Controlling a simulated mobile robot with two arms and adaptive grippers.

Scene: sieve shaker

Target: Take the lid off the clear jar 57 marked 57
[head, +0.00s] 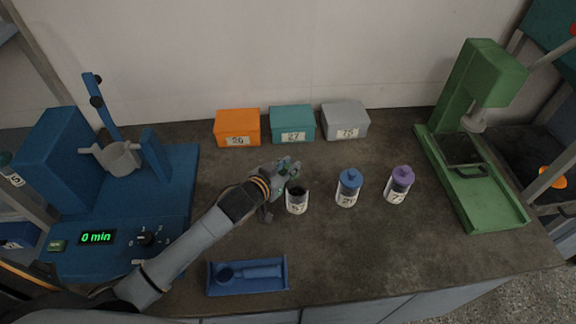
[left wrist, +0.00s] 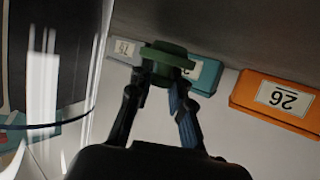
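The clear jar marked 57 (head: 297,203) stands upright on the bench with its top open and dark contents inside. My left gripper (head: 284,168) is just behind and above the jar's mouth, slightly left of it. In the left wrist view my left gripper (left wrist: 163,88) is shut on a green lid (left wrist: 166,60), held between its fingertips and clear of the jar. In the head view the lid is mostly hidden by the fingers. A clear wall with bright reflections fills the left of the wrist view, probably the jar. My right gripper is out of view.
Blue-lidded (head: 348,188) and purple-lidded (head: 399,184) jars stand to the right. Orange (head: 237,127), teal (head: 292,123) and grey (head: 345,120) boxes line the wall. A blue shaker (head: 178,200) is left, a green press (head: 480,195) right, a blue tray (head: 248,289) in front.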

